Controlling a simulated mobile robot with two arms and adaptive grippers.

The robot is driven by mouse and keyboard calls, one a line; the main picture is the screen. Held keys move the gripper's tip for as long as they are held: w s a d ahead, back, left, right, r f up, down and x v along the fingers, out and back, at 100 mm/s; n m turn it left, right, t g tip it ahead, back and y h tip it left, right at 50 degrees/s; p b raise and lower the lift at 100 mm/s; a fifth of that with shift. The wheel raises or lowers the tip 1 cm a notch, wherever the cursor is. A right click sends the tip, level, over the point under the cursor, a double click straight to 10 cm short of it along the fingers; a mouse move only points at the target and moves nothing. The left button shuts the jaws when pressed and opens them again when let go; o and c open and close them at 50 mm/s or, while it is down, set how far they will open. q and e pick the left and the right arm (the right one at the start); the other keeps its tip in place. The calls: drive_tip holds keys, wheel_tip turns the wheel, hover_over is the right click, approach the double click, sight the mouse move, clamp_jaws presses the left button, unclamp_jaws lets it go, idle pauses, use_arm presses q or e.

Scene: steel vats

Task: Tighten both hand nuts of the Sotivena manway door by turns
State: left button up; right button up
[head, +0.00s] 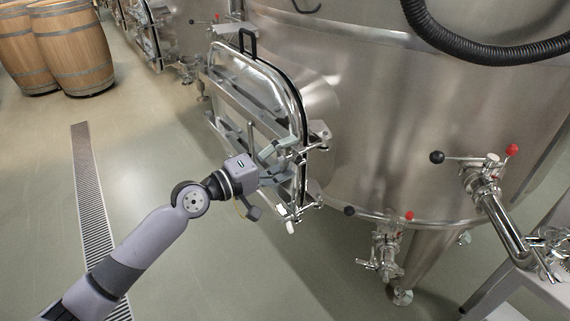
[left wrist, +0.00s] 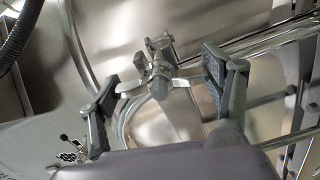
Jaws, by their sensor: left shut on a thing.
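The manway door (head: 232,85) is a shiny steel door with a black handle, low on the big vat, and it looks closed. My left gripper (head: 286,160) is at the door's lower right side, shut on a hand nut. In the left wrist view, this winged metal hand nut (left wrist: 160,72) lies between the two dark fingers of the left gripper (left wrist: 162,98), one at each side. In the head view the fingers largely hide it. Another clamp with a pale end, seemingly the other hand nut (head: 290,222), is below the gripper. My right gripper is not in view.
A valve with red and black knobs (head: 387,250) is under the vat (head: 400,130), and a larger pipe valve (head: 490,185) is to its right. Wooden barrels (head: 72,50) stand back left. The floor left of the vat is clear, with a drain grate (head: 92,200).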

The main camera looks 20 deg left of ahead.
use_arm(q)
drive_tip(key=shift+f+m+b, duration=0.1)
drive_tip(key=shift+m+b, duration=0.35)
drive_tip(key=shift+m, duration=0.45)
drive_tip(key=o, duration=1.2)
drive_tip(key=shift+c, duration=0.2)
drive_tip(key=v, duration=1.2)
